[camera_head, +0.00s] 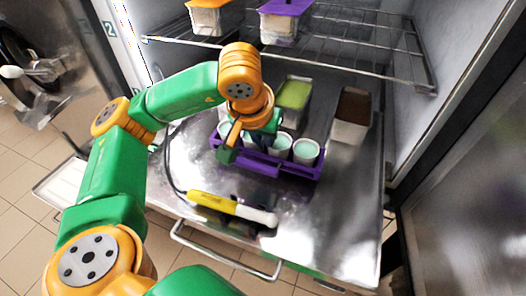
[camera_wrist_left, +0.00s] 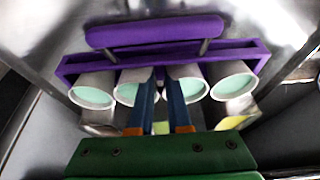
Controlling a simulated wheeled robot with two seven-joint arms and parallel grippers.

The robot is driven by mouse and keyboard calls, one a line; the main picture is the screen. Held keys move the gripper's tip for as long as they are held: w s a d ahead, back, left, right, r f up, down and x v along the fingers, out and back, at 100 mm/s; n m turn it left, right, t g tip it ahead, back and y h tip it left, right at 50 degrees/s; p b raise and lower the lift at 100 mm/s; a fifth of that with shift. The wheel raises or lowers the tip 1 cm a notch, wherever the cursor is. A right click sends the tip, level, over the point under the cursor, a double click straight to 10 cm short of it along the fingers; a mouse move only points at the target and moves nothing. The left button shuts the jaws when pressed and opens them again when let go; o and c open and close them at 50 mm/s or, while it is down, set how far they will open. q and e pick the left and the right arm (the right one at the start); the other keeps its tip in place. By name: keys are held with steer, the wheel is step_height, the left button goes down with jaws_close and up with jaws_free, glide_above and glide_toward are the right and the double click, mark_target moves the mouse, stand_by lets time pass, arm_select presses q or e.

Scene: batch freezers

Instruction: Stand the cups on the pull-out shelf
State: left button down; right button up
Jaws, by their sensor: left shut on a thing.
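The purple cup carrier (camera_head: 300,169) sits on the steel pull-out shelf (camera_head: 335,225) and holds a row of several white cups (camera_head: 306,152) with pale mint contents. The cups stand upright in the head view. In the left wrist view, the carrier (camera_wrist_left: 255,50) spans the picture, with cups (camera_wrist_left: 232,82) on both sides of my fingers. My left gripper (camera_head: 232,143) reaches down over the carrier. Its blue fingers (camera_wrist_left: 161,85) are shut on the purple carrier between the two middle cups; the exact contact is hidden. My right gripper is not in view.
A yellow probe (camera_head: 212,201) with a white end and black cable lies on the shelf in front. A green-filled tub (camera_head: 292,98) and a brown-filled tub (camera_head: 351,116) stand behind. A wire rack (camera_head: 340,58) with lidded tubs hangs above. The shelf's right front is clear.

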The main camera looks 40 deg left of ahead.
mark_target(263, 153)
arm_select(q)
steer(key=f, duration=0.1)
steer(key=f+p, duration=0.1)
steer(key=shift+s+a+f, duration=0.15)
steer(key=shift+s+f, duration=0.1)
steer(key=shift+f, duration=0.05)
steer(key=shift+w+f, duration=0.2)
steer(key=shift+f, duration=0.2)
steer(key=c, duration=0.9)
jaws_free()
steer(key=shift+o, duration=0.2)
steer(key=p+v, duration=0.1)
steer(key=v, duration=1.1)
steer(key=shift+p, duration=0.35)
steer(key=shift+s, duration=0.1)
